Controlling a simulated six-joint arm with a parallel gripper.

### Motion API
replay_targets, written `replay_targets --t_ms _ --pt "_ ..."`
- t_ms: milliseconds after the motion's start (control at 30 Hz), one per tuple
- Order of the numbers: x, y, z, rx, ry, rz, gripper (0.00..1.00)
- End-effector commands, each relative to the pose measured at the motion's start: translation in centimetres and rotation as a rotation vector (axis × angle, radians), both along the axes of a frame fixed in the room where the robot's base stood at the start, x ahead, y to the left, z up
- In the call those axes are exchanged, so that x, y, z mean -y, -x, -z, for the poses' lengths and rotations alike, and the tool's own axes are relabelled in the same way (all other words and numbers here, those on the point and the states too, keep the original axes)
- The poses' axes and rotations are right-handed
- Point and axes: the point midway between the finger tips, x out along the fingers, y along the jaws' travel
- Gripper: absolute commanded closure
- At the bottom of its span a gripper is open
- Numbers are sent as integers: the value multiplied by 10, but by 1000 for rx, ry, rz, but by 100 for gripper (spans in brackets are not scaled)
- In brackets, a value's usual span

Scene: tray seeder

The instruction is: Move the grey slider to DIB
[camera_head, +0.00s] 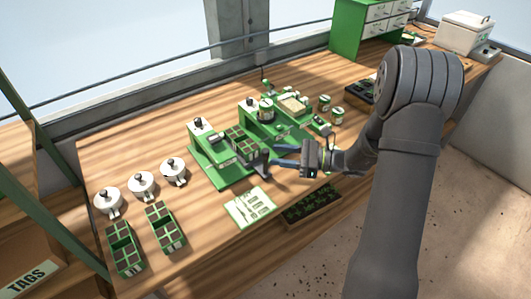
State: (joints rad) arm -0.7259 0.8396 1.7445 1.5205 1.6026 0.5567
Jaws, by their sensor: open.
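The green tray seeder (208,171) stands in the middle of the bench, with a dark-celled tray (241,143) on it. A dark grey upright piece (262,160) at its front right edge looks like the grey slider; I cannot be sure. My gripper (276,155) comes in from the right, its two blue fingers apart and pointing left at this piece. The fingertips are close to it; whether they touch or straddle it I cannot tell. No DIB marking is legible at this size.
White lidded pots (141,185) and two green cell trays (165,229) stand at the left. A printed card (250,206) lies in front of the seeder. A dark tray (311,208) is below the front edge. Small tins (337,115) stand behind my gripper.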

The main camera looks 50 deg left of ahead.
Motion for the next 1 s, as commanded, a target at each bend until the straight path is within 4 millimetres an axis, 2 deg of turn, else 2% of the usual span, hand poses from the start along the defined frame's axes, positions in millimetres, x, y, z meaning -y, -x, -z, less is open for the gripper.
replay_targets --t_ms 100,233,667,767,900,1000 --pt "-15 16 0 0 0 -3 58" --pt "-26 27 0 1 1 -2 58" --pt "-33 33 0 0 0 0 58" --pt "-33 33 0 0 0 0 74" --pt "-33 33 0 0 0 0 100" --pt "-33 33 0 0 0 0 100"
